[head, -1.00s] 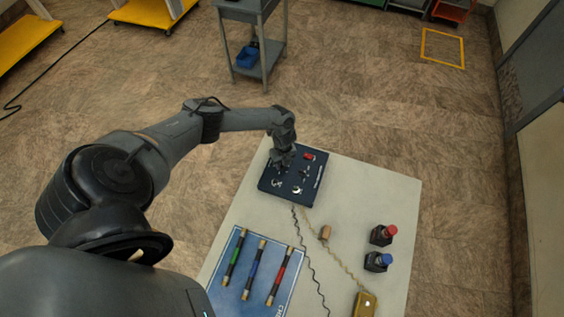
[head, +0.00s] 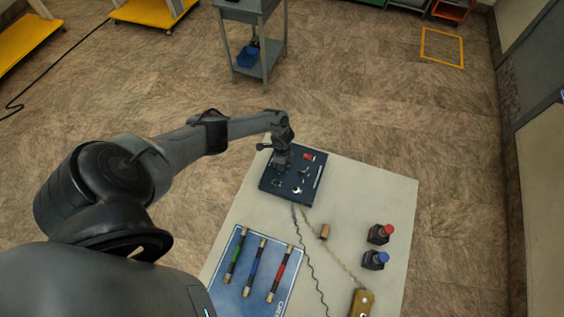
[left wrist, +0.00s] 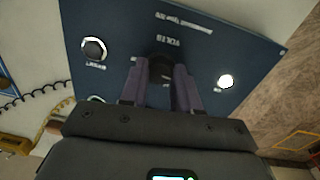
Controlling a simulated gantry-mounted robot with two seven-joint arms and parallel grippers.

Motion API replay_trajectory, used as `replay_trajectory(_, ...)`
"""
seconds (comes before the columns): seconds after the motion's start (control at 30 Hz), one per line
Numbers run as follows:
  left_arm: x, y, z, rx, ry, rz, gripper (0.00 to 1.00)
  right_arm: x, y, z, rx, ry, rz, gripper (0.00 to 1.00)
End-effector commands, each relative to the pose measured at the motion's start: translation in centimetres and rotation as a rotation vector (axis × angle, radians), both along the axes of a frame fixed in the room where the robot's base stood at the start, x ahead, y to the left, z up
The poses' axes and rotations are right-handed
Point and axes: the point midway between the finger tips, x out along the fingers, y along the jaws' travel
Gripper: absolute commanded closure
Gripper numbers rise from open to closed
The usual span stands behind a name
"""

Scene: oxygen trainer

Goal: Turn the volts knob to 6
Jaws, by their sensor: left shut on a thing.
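The dark blue trainer panel (head: 270,180) lies at the far left corner of the table in the head view. The panel (left wrist: 215,45) fills much of the left wrist view, tilted, with white "VOLTS" lettering upside down. The dark volts knob (left wrist: 161,63) sits beside that lettering. My left gripper (left wrist: 161,76) is shut on it, one finger on each side, hiding part of it and any dial marks near it. My right gripper is not in view.
A silver-rimmed knob (left wrist: 93,49) and a bright round part (left wrist: 225,81) flank the fingers. A red part (head: 309,157) is on the panel. Cords run towards a yellow device (head: 362,302). Two bottles (head: 379,234) and a blue mat (head: 238,287) with coloured rods lie nearer.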

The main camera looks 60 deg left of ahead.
Motion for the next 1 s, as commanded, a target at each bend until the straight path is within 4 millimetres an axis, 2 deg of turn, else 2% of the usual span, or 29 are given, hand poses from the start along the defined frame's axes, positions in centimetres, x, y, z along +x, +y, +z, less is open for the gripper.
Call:
replay_trajectory(0.3,0.00,-0.05,0.09,-0.001,0.001,0.109,1.00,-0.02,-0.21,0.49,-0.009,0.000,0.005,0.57)
replay_trajectory(0.8,0.02,-0.04,0.08,-0.001,0.000,0.126,1.00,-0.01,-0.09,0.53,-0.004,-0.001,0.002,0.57)
replay_trajectory(0.83,0.02,-0.04,0.08,-0.001,0.000,0.126,0.66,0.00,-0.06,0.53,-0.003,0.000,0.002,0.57)
replay_trajectory(1.0,0.02,-0.02,0.06,-0.001,0.000,0.126,0.44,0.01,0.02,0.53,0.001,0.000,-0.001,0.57)
